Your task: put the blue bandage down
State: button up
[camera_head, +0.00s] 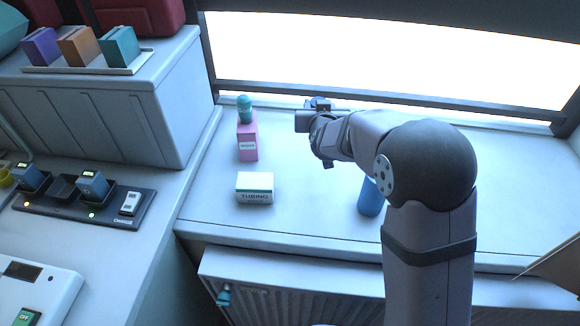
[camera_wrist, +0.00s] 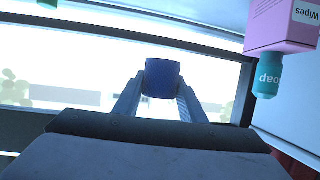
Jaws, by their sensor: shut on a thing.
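My gripper (camera_wrist: 161,88) is shut on the blue bandage (camera_wrist: 162,77), a dark blue rounded piece between its two fingertips in the wrist view. In the head view my gripper (camera_head: 318,112) is over the back part of the white counter (camera_head: 215,205), near the bright window.
A pink wipes box (camera_head: 248,142) and a teal soap bottle (camera_head: 245,110) stand left of my gripper. A tubing box (camera_head: 255,188) is nearer the front. A blue cylinder (camera_head: 370,198) stands partly behind my arm. The counter between the boxes and cylinder is clear.

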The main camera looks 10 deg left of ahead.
jog(key=s+a+f+n+g+y, duration=0.1)
jog(key=s+a+f+n+y, duration=0.2)
jog(key=a+f, duration=0.4)
jog(key=shift+s+a+y, duration=0.15)
jog(key=shift+s+y, duration=0.15)
jog(key=shift+s, duration=0.3)
jog(key=p, duration=0.1)
send_over(290, 167)
jog(key=shift+w+f, duration=0.1)
jog(key=shift+f, duration=2.75)
jog(key=shift+f, duration=0.15)
notch_tip(290, 167, down, 3)
jog(key=shift+f+p, duration=0.15)
jog(key=shift+p, duration=0.5)
jog(key=shift+f, duration=0.3)
jog(key=shift+f+b, duration=0.25)
jog(key=shift+b, duration=0.05)
